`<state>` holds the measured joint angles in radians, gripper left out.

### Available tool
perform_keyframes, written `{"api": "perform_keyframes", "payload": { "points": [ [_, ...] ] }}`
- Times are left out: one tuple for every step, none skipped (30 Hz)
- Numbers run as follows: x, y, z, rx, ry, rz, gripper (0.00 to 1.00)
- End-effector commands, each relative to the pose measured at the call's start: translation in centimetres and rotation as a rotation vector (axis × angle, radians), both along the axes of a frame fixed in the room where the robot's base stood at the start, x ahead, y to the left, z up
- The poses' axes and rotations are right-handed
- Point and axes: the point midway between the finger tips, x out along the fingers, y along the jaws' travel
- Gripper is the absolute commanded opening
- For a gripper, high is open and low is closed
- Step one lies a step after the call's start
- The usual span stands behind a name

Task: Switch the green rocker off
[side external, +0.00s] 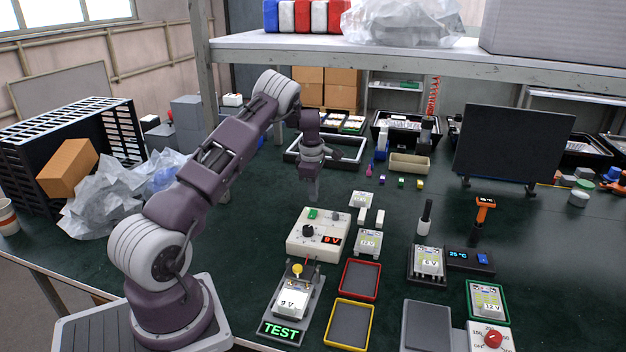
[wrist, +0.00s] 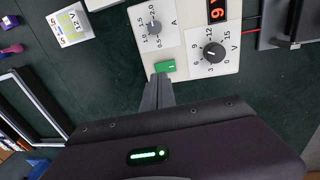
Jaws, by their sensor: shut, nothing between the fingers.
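The green rocker (side external: 313,214) sits on the far edge of a cream power supply box (side external: 298,246) with a black knob and a red display reading 9 V. In the wrist view the rocker (wrist: 165,66) shows with a small pale mark, beside two dial panels on the box (wrist: 192,75). My gripper (side external: 314,197) points down at the far side of the box, close to the rocker. In the wrist view my shut, empty fingertips (wrist: 160,78) lie just below the rocker. I cannot tell whether they touch it.
A lit TEST fixture (side external: 279,329) stands in front of the box. A red-rimmed tray (side external: 376,264) and a yellow-rimmed tray (side external: 371,308) lie to its right. A 12 V module (side external: 368,243) sits beside the box. A white-framed tray (side external: 291,151) lies behind my gripper.

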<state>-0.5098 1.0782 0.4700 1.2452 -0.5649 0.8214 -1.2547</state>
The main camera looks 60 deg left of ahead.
Motion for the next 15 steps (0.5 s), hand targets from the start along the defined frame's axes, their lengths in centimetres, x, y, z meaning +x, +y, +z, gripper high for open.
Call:
{"api": "perform_keyframes", "payload": {
  "points": [
    [0.0,0.1,-1.0,-0.001,0.002,0.001,0.00],
    [0.1,0.1,-1.6,-0.001,0.002,0.000,0.00],
    [0.2,0.2,-2.3,0.000,0.001,-0.001,0.00],
    [0.2,0.2,-2.8,0.000,0.001,-0.001,0.00],
    [0.2,0.3,-3.2,0.001,0.001,-0.001,0.00],
    [0.3,0.3,-3.6,-0.001,0.001,-0.001,0.00],
    [0.3,0.3,-4.0,-0.001,0.001,0.000,0.00],
    [0.4,0.3,-4.2,-0.001,0.001,0.000,0.00],
    [0.4,0.4,-4.4,0.001,-0.001,0.000,0.00],
    [0.4,0.4,-4.6,0.001,-0.001,0.000,0.00],
    [0.4,0.4,-4.7,0.001,-0.001,0.000,0.00],
    [0.4,0.4,-4.7,0.001,-0.001,0.000,0.00],
    [0.5,0.4,-4.8,0.001,-0.001,0.000,0.00],
    [0.4,0.4,-4.8,0.001,-0.001,0.000,0.00],
    [0.4,0.4,-4.8,0.001,-0.001,0.000,0.00]
  ]
}}
